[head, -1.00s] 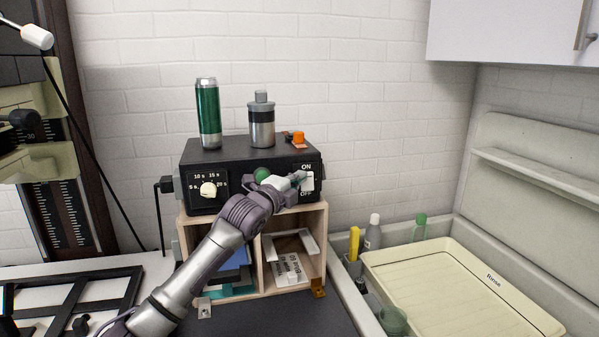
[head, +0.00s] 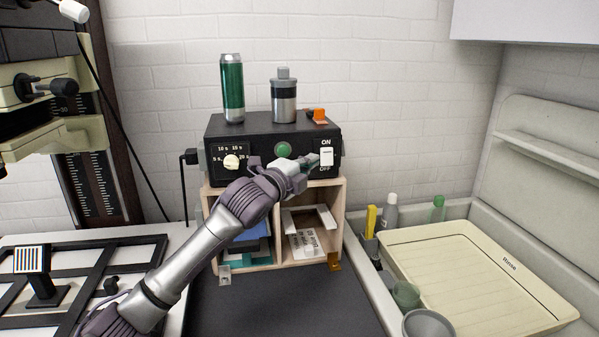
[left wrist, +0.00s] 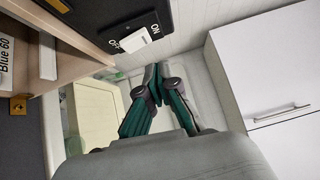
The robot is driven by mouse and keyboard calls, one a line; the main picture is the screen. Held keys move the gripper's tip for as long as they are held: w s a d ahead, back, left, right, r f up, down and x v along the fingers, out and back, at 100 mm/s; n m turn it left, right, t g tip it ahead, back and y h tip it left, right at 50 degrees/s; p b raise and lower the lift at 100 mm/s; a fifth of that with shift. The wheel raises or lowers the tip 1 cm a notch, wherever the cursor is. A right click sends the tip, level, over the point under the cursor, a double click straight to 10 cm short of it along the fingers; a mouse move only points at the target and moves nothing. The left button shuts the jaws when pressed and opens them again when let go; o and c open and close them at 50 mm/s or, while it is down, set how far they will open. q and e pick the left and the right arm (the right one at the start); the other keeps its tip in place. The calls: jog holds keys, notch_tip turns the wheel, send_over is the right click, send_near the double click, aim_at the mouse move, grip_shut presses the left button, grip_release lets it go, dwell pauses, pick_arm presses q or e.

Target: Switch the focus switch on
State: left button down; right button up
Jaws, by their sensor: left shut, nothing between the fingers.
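The focus switch (head: 327,157) is a white rocker between the ON and OFF labels, at the right end of the black control box's front. It also shows in the left wrist view (left wrist: 133,40), on its dark plate. I cannot tell clearly which way it is tipped. My left gripper (head: 310,160) is shut and empty, just left of the switch in the head view. In the left wrist view its fingertips (left wrist: 157,77) meet below and right of the switch plate, apart from the switch in the picture. My right gripper is in neither view.
The black box (head: 220,135) carries a green cylinder (head: 232,88), a grey canister (head: 284,96) and an orange item (head: 316,114). A green button (head: 283,150) and white dial (head: 231,162) are left of the switch. A cream tray (head: 470,262) lies at right.

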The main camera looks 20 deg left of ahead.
pick_arm(q)
jog(key=s, duration=0.3)
jog(key=s+r+b, duration=0.1)
jog(key=shift+s+a, duration=0.25)
jog(key=shift+s, duration=0.1)
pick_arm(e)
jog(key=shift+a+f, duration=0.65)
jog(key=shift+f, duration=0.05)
pick_arm(q)
jog(key=shift+s+r, duration=0.1)
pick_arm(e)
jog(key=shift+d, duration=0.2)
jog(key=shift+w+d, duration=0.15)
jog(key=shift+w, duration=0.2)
